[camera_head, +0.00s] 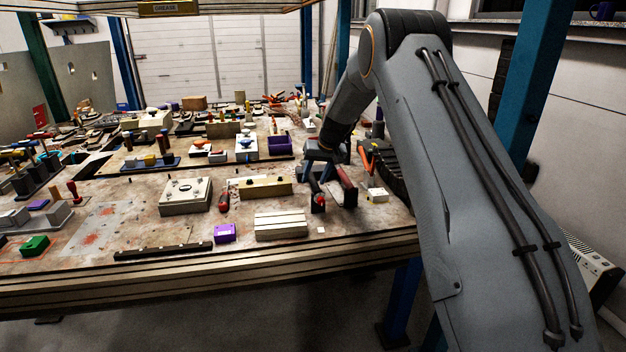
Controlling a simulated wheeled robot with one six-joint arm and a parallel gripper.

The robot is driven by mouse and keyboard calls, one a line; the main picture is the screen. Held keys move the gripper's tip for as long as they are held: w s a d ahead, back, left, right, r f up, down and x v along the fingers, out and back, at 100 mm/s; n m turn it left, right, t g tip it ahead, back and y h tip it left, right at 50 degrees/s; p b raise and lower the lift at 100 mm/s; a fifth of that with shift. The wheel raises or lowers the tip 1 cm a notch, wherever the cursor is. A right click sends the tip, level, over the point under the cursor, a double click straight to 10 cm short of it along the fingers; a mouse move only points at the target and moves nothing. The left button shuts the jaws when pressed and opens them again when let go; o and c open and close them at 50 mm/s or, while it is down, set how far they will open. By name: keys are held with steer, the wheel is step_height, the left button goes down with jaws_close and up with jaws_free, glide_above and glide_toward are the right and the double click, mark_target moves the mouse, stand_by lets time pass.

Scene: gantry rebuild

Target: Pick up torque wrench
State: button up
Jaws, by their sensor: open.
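My gripper (331,188) is at the right part of the workbench, pointing down with its dark, red-marked fingers apart, low over the bench top. I see nothing held between the fingers. I cannot pick out the torque wrench with certainty; it may be among the small tools or hidden behind my gripper and arm. A red-handled tool (224,201) lies just left of my gripper, apart from it.
The workbench (60,284) is crowded. A grey box (186,196), a beige block (265,187), a ribbed cream block (281,225), a purple block (225,233) and a long dark bar (163,250) lie near the front.

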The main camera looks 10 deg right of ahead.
steer(key=shift+w+a+f, duration=0.1)
steer(key=shift+w+f, duration=0.05)
steer(key=shift+f, duration=0.2)
jaws_close()
steer(key=shift+r, duration=0.1)
